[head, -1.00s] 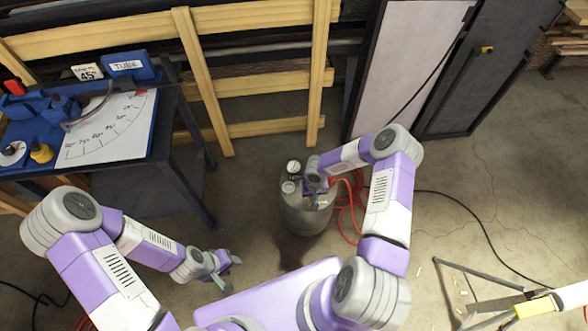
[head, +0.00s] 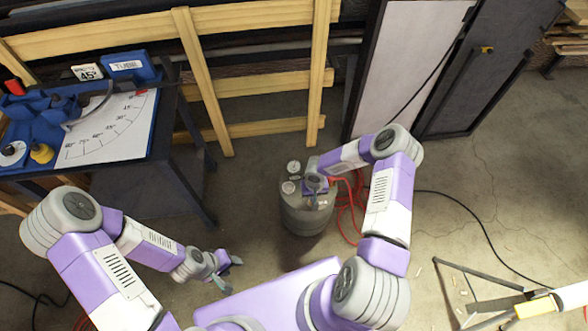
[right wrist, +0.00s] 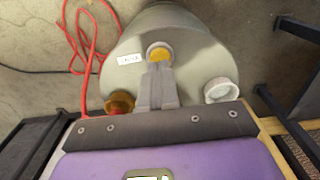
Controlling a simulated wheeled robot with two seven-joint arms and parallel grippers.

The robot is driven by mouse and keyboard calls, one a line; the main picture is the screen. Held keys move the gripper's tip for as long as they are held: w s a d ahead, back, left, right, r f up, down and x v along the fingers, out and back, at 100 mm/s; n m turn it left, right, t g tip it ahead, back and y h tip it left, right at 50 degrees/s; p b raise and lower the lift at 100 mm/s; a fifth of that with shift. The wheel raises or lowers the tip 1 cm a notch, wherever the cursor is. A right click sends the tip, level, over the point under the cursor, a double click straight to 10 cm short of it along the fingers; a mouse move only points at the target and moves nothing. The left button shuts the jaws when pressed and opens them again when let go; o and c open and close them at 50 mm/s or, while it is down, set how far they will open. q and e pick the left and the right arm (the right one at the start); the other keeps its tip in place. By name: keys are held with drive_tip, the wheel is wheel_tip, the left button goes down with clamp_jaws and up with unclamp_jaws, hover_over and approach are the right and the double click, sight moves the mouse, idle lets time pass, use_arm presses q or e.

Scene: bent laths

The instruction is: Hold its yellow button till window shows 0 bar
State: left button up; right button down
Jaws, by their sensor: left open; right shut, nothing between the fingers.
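A grey tank (head: 306,222) stands on the floor in the middle of the head view, with two round white-faced fittings on its top. The right wrist view looks down on the tank top (right wrist: 195,48). The yellow button (right wrist: 159,54) shows there just beyond my right fingertips, beside a small white label (right wrist: 129,60) too blurred to read surely. My right gripper (right wrist: 157,70) is shut and empty, its tips at the button's near edge; I cannot tell whether they press it. No bar reading is legible. My left gripper (head: 227,274) is open and empty, left of and nearer than the tank.
A red hose (head: 352,207) lies coiled right of the tank. An amber fitting (right wrist: 119,103) and a white-rimmed round fitting (right wrist: 220,90) flank my right fingers. A dark bench (head: 187,150) with an angle chart stands left, a wooden rack (head: 205,80) behind. Floor around the tank's front is clear.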

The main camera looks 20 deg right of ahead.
drive_tip(key=shift+f, duration=1.05)
idle(0.4)
idle(1.3)
drive_tip(key=shift+r+p, duration=2.1)
drive_tip(key=shift+r, duration=1.45)
drive_tip(key=s+a+r+n+g+y+p, duration=0.1)
drive_tip(key=s+a+r+y, duration=0.2)
drive_tip(key=a, duration=0.4)
drive_tip(key=s+a+r+y+p, duration=0.1)
drive_tip(key=s+a+r+p, duration=0.15)
drive_tip(key=s+a, duration=0.3)
drive_tip(key=s+a+r+p, duration=0.1)
drive_tip(key=s+r, duration=0.2)
drive_tip(key=r, duration=0.1)
drive_tip(key=s+a+r+m+t, duration=0.1)
drive_tip(key=s+a+r, duration=0.1)
drive_tip(key=s+r, duration=0.1)
drive_tip(key=shift+s+a+r+t+p, duration=0.3)
drive_tip(key=shift+s+r+p, duration=0.1)
drive_tip(key=shift+s, duration=0.25)
